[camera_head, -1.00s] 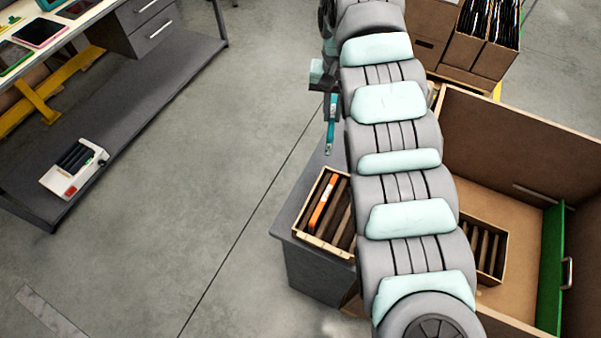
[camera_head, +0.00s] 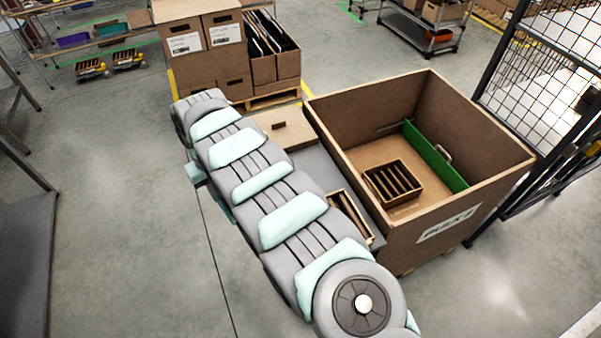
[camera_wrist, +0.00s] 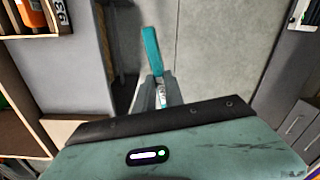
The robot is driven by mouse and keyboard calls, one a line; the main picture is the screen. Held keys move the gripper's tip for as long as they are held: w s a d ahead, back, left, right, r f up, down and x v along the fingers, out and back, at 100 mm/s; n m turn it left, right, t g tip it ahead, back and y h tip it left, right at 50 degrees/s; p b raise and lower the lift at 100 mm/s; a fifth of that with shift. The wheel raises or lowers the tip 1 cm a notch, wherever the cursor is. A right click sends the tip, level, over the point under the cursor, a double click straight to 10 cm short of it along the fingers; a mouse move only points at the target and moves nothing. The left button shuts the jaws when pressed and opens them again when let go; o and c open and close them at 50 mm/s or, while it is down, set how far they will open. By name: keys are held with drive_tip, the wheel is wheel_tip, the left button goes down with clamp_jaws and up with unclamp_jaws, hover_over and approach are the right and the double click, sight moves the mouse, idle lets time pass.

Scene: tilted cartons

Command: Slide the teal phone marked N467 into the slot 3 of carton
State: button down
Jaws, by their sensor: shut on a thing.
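The teal phone (camera_wrist: 151,50) shows narrow edge-on in the wrist view, its far end pointing away from me. My gripper (camera_wrist: 160,92) is shut on its near end. The marking N467 cannot be read. In the head view, my arm hides the gripper and phone. A slotted wooden carton (camera_head: 371,240) stands on the grey surface beside my arm, partly hidden by it. Another slotted carton (camera_head: 418,191) lies inside the large brown box. In the wrist view, a carton edge (camera_wrist: 62,20) with an orange item is at the upper left, apart from the phone.
The large open brown box (camera_head: 330,125) has high walls and a green panel (camera_head: 435,158) inside. Stacked cardboard boxes (camera_head: 205,60) stand behind. A black mesh fence (camera_head: 540,75) is at the right. Grey floor (camera_head: 120,200) is open at left.

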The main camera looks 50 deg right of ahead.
drive_tip(key=s+d+m+p, duration=0.2)
drive_tip(key=s+d+p, duration=0.7)
drive_tip(key=s+d, duration=0.6)
drive_tip(key=s+d+f+p, duration=0.1)
drive_tip(key=s+d+p, duration=0.3)
drive_tip(key=s, duration=0.3)
drive_tip(key=s+d+p, duration=0.3)
drive_tip(key=s+d, duration=0.1)
drive_tip(key=s, duration=0.3)
drive_tip(key=shift+m, duration=0.4)
drive_tip(key=shift+a+f+b, duration=0.1)
drive_tip(key=shift+f+b, duration=2.1)
drive_tip(key=shift+f, duration=1.65)
drive_tip(key=shift+f, duration=0.3)
drive_tip(key=c, duration=1.3)
unclamp_jaws()
drive_tip(key=shift+c, duration=0.2)
drive_tip(key=shift+r, duration=0.15)
wheel_tip(320, 180, up, 11)
drive_tip(key=shift+f+b, duration=0.2)
drive_tip(key=shift+b, duration=0.25)
